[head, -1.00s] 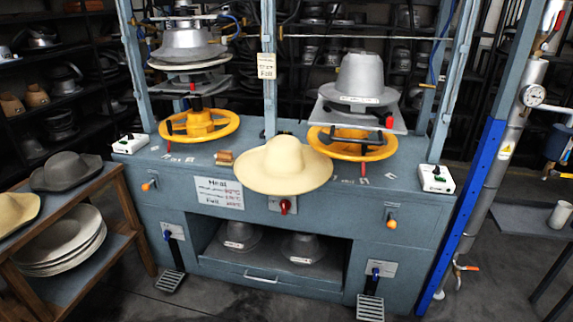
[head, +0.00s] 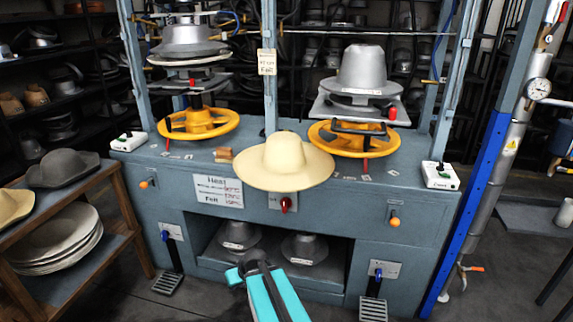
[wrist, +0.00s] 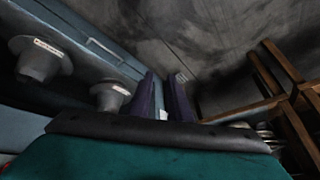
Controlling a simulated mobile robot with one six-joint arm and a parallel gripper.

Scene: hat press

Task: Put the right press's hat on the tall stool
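A cream wide-brimmed hat (head: 284,152) rests at the front edge of the press bench, between the two presses. The right press (head: 350,137) has an orange-yellow wheel and a silver hat form (head: 364,72) on its plate; no felt hat shows on that form. My gripper (head: 254,262) is low in front of the bench's open bay, below and apart from the cream hat. In the wrist view its two dark fingers (wrist: 162,85) stand apart with nothing between them. I cannot make out a tall stool in either view.
A wooden rack (head: 75,222) at left holds a grey hat (head: 63,167), another cream hat (head: 12,206) and stacked pale discs (head: 62,238). Two metal hat forms sit in the bench's lower bay. Pedals (head: 373,305) jut out onto the floor. A blue post (head: 470,205) stands at right.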

